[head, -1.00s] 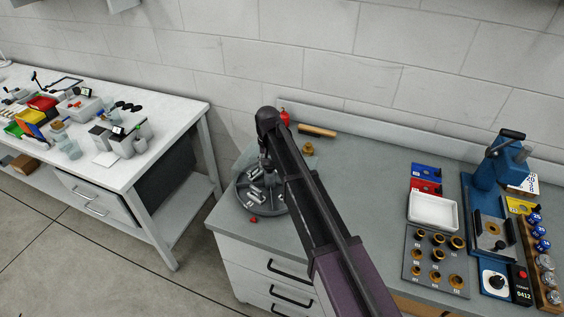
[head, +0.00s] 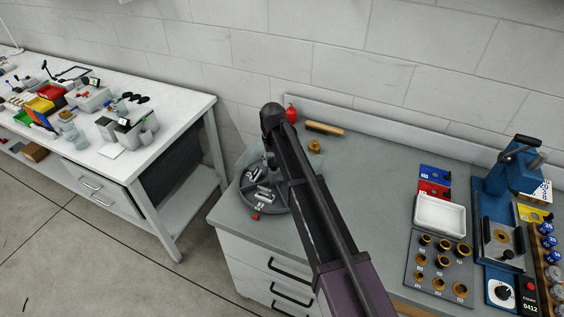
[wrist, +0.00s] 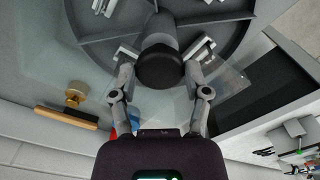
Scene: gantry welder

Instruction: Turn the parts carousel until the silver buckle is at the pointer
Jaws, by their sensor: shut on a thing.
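The parts carousel (head: 281,208) is a round grey tray with dividers on the bench's left end, holding several silver parts. A small red piece (head: 255,217) sits at its front rim and may be the pointer. In the wrist view the carousel's dark rim and dividers (wrist: 97,40) fill the top. My gripper (wrist: 163,55) is shut on a black-capped grey knob (wrist: 160,68) that stands up from the carousel, one finger on each side. Silver parts show at the top edge of the wrist view. I cannot tell which part is the silver buckle. My arm hides the carousel's right side.
Behind the carousel are a red bottle (head: 291,113), a wooden-handled brush (head: 324,129) and a brass piece (head: 314,146). A white tray (head: 440,230), a rack of brass bushings (head: 412,270) and a blue press (head: 493,183) stand to the right. A gap separates the white table (head: 160,100).

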